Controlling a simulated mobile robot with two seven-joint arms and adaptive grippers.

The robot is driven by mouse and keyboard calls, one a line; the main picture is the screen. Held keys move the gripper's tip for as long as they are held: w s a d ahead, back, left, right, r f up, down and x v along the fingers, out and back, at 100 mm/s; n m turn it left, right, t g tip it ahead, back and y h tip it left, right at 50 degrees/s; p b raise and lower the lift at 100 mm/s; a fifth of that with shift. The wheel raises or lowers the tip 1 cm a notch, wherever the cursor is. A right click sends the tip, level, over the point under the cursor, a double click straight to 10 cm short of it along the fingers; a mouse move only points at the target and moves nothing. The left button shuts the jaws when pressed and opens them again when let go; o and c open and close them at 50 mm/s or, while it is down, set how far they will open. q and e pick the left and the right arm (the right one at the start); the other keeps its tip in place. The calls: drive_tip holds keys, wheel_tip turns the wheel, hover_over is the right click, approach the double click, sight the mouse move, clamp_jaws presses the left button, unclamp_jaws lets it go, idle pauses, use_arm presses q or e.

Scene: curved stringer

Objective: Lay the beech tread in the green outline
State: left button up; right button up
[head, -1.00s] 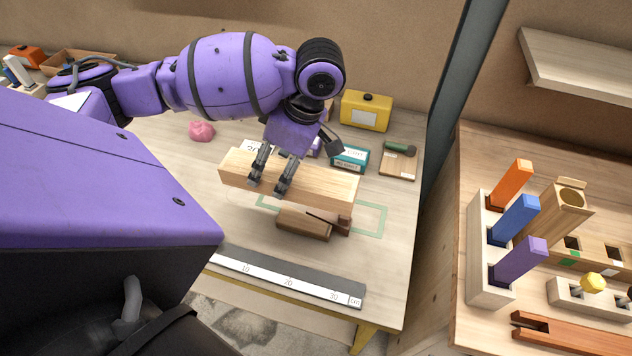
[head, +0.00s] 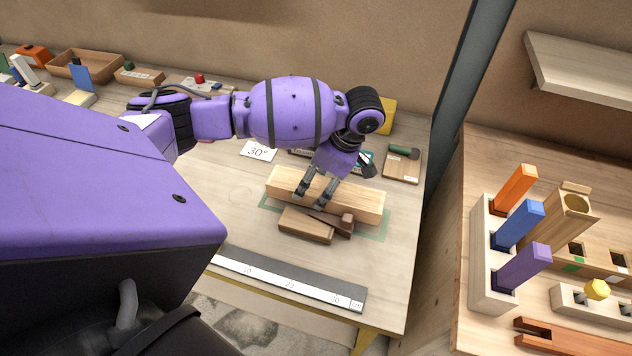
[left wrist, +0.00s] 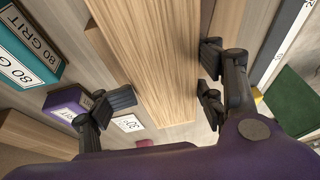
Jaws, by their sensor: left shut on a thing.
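The beech tread (head: 350,202) is a long pale wooden block in the head view. My left gripper (head: 310,200) is shut on it, with fingers across its width near the left half. The tread lies over the green outline (head: 383,229) on the table, whose right end shows past the tread; much of the rest is hidden. I cannot tell whether the tread touches the table. In the left wrist view the tread (left wrist: 155,55) runs between the fingers of my left gripper (left wrist: 165,78). My right gripper is not in view.
A brown wooden block (head: 305,226) and a dark wooden piece (head: 333,222) lie just in front of the tread, by the outline. A ruler (head: 288,283) lies along the table's front edge. A card marked 30° (head: 258,151) lies behind left.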

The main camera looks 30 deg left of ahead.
use_arm(q)
drive_tip(key=shift+f, duration=0.3)
drive_tip(key=shift+f, duration=0.15)
drive_tip(key=o, duration=1.7)
drive_tip(key=shift+s+f, duration=0.1)
drive_tip(key=shift+c, duration=0.2)
drive_tip(key=o, duration=0.5)
drive_tip(key=shift+o, duration=0.2)
drive_tip(key=v, duration=1.3)
drive_tip(key=shift+a+r, duration=0.15)
drive_tip(key=shift+r, duration=0.05)
